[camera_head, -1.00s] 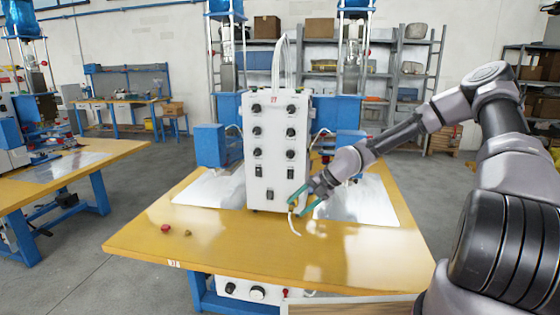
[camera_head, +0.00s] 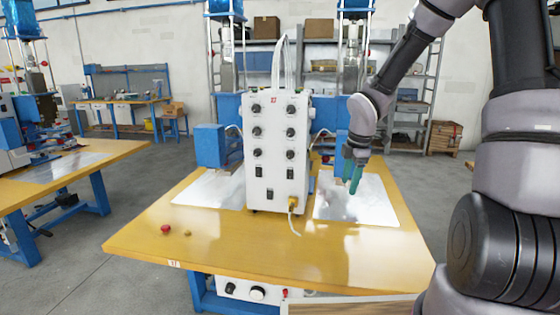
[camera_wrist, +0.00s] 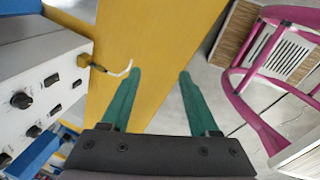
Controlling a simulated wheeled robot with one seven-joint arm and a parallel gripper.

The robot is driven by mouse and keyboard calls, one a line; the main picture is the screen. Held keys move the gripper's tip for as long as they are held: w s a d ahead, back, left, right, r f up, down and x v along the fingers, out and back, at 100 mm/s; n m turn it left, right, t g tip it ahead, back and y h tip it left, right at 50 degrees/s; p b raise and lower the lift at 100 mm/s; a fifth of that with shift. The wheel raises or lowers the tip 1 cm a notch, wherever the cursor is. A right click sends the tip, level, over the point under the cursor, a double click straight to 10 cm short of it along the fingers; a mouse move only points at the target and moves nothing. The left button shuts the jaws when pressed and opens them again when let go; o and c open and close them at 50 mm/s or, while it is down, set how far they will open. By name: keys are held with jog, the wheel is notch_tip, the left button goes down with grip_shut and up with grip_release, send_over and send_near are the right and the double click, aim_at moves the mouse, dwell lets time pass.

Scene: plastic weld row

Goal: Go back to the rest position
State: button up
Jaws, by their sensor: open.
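My gripper (camera_head: 355,182) hangs pointing down over the right metal plate, to the right of the white control box (camera_head: 277,150). Its two green fingers are apart with nothing between them, as the wrist view (camera_wrist: 158,75) also shows. A short white cable with a yellow plug (camera_head: 293,204) sticks out of the lower right of the control box. It also shows in the wrist view (camera_wrist: 86,61), left of the fingers and clear of them. My arm is folded up at the right of the head view.
The yellow table (camera_head: 240,248) bears metal plates (camera_head: 210,190) on both sides of the box. A red button (camera_head: 166,229) and a small yellow knob (camera_head: 187,233) sit at its front left. A pink-framed piece (camera_wrist: 235,80) stands on the floor beside the table.

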jog(key=s+d+r+m+t+h, duration=0.1)
jog(key=s+d+r+m, duration=0.1)
jog(key=s+r+m, duration=0.35)
jog(key=s+d+r+m+t+h, duration=0.1)
jog(key=s+d+r+m, duration=0.2)
jog(key=r+m, duration=0.5)
jog(key=s+r+m+t+y, duration=0.3)
jog(key=s+r+m, duration=0.7)
jog(key=s+r, duration=0.2)
jog(key=shift+s+a, duration=0.25)
jog(key=shift+a, duration=0.2)
